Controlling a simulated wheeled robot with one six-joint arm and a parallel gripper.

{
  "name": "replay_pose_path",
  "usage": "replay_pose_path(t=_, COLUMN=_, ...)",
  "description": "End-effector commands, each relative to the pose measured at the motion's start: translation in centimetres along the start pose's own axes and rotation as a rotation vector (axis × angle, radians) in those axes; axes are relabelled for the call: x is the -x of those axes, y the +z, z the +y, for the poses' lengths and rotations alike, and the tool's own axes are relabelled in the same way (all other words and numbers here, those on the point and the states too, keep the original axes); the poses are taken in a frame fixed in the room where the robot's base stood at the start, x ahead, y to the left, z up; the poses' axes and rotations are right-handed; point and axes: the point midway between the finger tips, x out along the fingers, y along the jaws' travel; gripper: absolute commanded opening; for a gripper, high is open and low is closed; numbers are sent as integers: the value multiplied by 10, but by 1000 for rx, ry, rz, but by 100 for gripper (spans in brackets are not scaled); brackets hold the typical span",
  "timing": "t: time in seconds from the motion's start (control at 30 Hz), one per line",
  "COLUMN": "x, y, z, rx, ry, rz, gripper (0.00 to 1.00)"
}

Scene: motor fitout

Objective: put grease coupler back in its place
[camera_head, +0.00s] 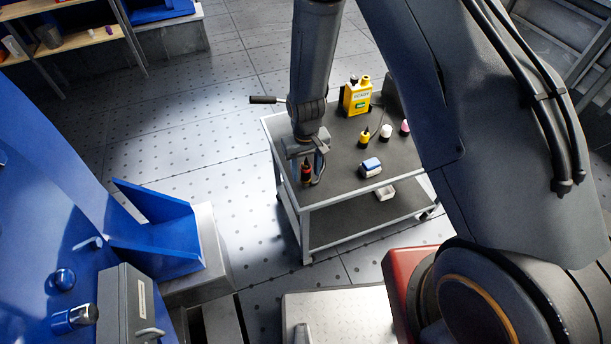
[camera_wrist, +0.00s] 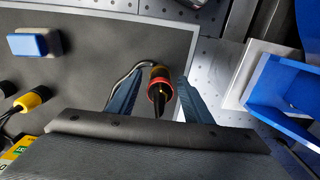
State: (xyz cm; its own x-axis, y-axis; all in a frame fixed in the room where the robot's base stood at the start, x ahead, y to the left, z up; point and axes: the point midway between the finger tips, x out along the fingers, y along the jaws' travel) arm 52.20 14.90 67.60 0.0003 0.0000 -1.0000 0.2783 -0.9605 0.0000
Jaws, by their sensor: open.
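A dark upright piece with red and yellow-orange bands, which looks like the grease coupler (camera_head: 307,172), is at the near left corner of the grey cart top (camera_head: 335,180). In the wrist view the banded piece (camera_wrist: 159,88) lies between the two fingers of my gripper (camera_wrist: 160,78). The fingers are open, with a gap on each side of it. A dark curved cable or hose runs beside it, near the left finger. My gripper (camera_head: 308,160) points down over that corner in the head view; its fingertips are partly hidden there.
The cart top also holds a blue-and-white block (camera_head: 370,167), a yellow-and-black bottle (camera_head: 364,138), a white-capped piece (camera_head: 385,133), a pink-topped piece (camera_head: 404,127) and a yellow container (camera_head: 357,97). A white tray (camera_head: 386,192) is on the lower shelf. Blue machinery (camera_head: 150,235) stands left.

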Motion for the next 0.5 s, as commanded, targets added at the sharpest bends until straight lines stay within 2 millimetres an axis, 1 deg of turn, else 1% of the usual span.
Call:
replay_pose_path(t=0.1, x=17, y=-1, z=0, rx=0, ry=0, rz=3, gripper=46)
replay_pose_path(t=0.23, x=32, y=0, z=0, rx=0, ry=0, rz=1, gripper=46)
replay_pose_path(t=0.33, x=39, y=0, z=0, rx=0, ry=0, rz=1, gripper=46)
replay_pose_path(t=0.5, x=44, y=0, z=0, rx=0, ry=0, rz=0, gripper=46)
